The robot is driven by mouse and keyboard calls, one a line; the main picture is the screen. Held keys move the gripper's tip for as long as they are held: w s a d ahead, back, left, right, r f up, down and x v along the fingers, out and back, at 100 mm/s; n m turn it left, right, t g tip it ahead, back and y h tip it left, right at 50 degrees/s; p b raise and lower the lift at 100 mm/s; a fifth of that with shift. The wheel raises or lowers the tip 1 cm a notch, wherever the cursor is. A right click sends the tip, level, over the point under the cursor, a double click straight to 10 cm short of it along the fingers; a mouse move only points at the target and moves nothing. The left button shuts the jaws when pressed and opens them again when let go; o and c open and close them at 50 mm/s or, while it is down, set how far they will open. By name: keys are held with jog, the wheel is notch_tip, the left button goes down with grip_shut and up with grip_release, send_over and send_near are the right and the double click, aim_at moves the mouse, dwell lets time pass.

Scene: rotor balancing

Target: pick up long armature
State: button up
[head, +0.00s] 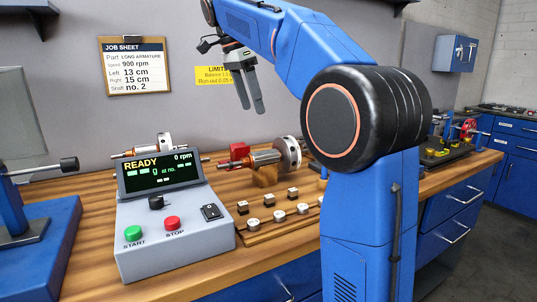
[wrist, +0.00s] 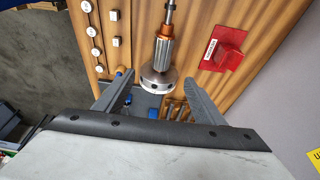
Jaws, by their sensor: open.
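An armature (head: 265,157) with copper windings, a steel shaft and a pale metal disc at its right end lies on a wooden support on the bench. In the wrist view, this armature (wrist: 166,52) points away from me, its disc nearest, between and beyond my fingertips. I cannot read a name on it. My gripper (head: 253,108) is open and empty, pointing down above and behind the armature, apart from it. In the wrist view, my gripper's fingers (wrist: 158,80) stand wide apart. A second part with copper (head: 155,146) lies partly hidden behind the control box.
The control box (head: 175,235) reads READY, 0 rpm. Several small weights (head: 278,215) sit in front of the armature. A red labelled block (wrist: 222,48) stands beside it. The job sheet (head: 134,65) names LONG-ARMATURE, 900 rpm, shaft no. 2. The front-left bench (head: 85,215) has bare wood.

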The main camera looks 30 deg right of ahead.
jog(key=a+h, duration=0.1)
send_over(266, 158)
jog(key=w, duration=0.2)
jog(key=f, duration=1)
jog(key=shift+w+a+f, duration=0.1)
jog(key=shift+a, duration=0.15)
jog(key=shift+x, duration=2.85)
jog(key=shift+w, duration=0.2)
grip_shut()
